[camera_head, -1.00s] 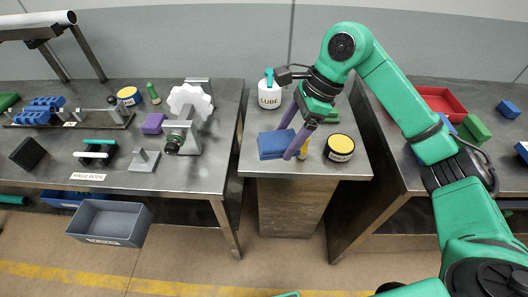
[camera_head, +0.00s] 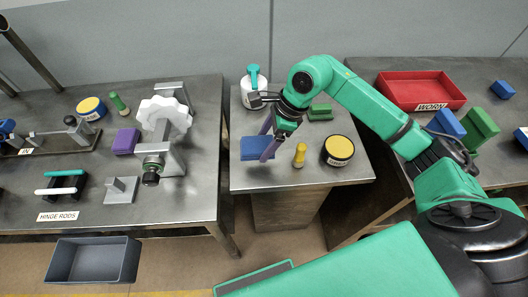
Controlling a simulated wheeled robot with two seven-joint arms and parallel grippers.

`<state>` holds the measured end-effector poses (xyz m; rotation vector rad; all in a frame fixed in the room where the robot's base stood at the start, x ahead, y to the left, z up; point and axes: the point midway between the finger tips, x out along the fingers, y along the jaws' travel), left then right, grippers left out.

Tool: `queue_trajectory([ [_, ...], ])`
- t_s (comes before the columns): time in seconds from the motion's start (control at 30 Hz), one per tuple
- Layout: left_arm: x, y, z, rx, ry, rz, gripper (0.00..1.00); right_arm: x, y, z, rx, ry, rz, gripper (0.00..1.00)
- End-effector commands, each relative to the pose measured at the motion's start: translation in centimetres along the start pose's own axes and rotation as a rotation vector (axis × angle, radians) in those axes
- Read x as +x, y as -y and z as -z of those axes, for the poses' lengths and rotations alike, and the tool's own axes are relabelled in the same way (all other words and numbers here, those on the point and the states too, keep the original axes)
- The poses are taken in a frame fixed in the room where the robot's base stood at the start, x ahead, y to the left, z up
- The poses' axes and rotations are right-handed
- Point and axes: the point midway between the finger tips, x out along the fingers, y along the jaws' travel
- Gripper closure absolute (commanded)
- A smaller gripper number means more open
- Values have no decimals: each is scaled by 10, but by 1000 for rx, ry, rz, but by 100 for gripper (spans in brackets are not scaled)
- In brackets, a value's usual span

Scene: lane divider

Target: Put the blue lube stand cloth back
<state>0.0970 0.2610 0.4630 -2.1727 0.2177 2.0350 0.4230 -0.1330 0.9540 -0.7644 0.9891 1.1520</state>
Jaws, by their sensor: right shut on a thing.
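The blue cloth (camera_head: 253,149) is a flat blue block at the left front of the small lube stand (camera_head: 330,174). My right gripper (camera_head: 267,146) reaches down from above, its purple fingers shut on the right end of the cloth. The near finger hides part of that end. I cannot tell whether the cloth touches the stand top or hangs just above it. The white lube bottle (camera_head: 255,92) with a teal top stands behind the cloth. My left gripper is out of view.
On the stand, a small yellow bottle (camera_head: 299,156), a black tin with a yellow lid (camera_head: 339,150) and a green block (camera_head: 320,112) are close to the right gripper. The left bench (camera_head: 90,209) and right bench with a red tray (camera_head: 421,91) flank the stand.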

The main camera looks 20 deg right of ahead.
Motion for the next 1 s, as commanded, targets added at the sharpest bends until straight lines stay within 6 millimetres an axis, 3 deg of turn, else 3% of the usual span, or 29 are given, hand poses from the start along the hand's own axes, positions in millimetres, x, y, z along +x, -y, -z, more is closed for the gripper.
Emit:
queue_trajectory([
  [0.23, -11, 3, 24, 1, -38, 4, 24, 38, -1, 16, 1, 1, -2, 72],
  [0.37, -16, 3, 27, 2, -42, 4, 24, 59, 0, 25, 1, 1, -1, 72],
  [0.67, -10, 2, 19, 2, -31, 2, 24, 65, 0, 27, -1, 0, 2, 72],
  [0.7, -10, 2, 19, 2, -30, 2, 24, 65, 0, 27, -1, 0, 2, 16],
  [0.73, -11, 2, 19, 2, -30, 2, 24, 64, 0, 27, -1, 0, 2, 5],
  [0.77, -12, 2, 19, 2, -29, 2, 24, 64, 0, 27, -1, 0, 1, 0],
  [1.0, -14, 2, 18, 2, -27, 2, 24, 62, 0, 26, -1, 1, 1, 0],
])
